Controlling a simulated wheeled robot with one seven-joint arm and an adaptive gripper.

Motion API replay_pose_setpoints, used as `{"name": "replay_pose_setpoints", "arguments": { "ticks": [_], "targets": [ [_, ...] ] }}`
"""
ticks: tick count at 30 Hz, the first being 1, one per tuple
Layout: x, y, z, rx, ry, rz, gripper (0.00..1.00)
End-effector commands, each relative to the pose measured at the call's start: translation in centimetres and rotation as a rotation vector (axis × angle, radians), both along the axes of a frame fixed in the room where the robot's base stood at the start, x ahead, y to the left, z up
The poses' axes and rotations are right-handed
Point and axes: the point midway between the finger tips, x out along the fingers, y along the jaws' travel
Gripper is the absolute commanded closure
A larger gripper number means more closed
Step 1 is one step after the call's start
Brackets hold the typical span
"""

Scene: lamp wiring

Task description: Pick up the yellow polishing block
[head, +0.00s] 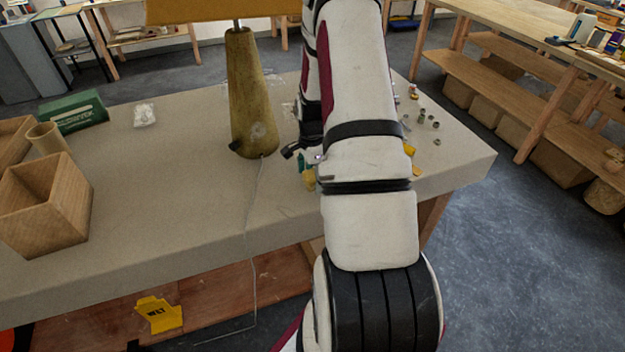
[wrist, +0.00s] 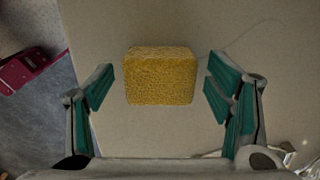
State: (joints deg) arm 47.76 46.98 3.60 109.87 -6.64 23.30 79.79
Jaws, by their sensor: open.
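The yellow polishing block (wrist: 160,77) lies on the pale tabletop in the wrist view, with a rough, grainy surface. My gripper (wrist: 160,84) is open, with one teal-padded finger on each side of the block. Gaps of bare tabletop show between the block and both fingers, so it is not held. In the head view my arm hides most of the gripper. Only a teal pad and a small yellow patch, which may be the block, show at the arm's left edge.
A lamp (head: 249,100) with a thin cord stands left of my arm. A wooden box (head: 45,212), a green box (head: 73,112) and a clear packet (head: 144,115) are further left. Small metal parts (head: 421,113) lie to the right. The table's front middle is mostly clear.

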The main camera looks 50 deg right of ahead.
Motion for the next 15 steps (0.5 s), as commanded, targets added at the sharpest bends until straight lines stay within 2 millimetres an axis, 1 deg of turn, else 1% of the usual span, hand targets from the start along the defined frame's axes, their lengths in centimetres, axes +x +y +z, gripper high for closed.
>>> {"name": "replay_pose_setpoints", "arguments": {
  "ticks": [2, 3, 5, 6, 7, 8, 15],
  "targets": [
    [0.0, 0.0, 0.01, 0.0, 0.0, 0.0, 0.27],
    [0.0, 0.0, 0.02, 0.0, 0.0, 0.0, 0.36],
    [-0.01, 0.0, 0.02, 0.0, 0.0, 0.0, 0.49],
    [-0.01, 0.0, 0.03, 0.0, 0.0, 0.0, 0.58],
    [0.0, 0.01, 0.03, 0.0, 0.001, 0.0, 0.65],
    [-0.01, 0.0, 0.03, 0.0, 0.001, 0.0, 0.7],
    [-0.01, 0.0, 0.04, 0.0, 0.001, 0.0, 0.7]
  ]
}}
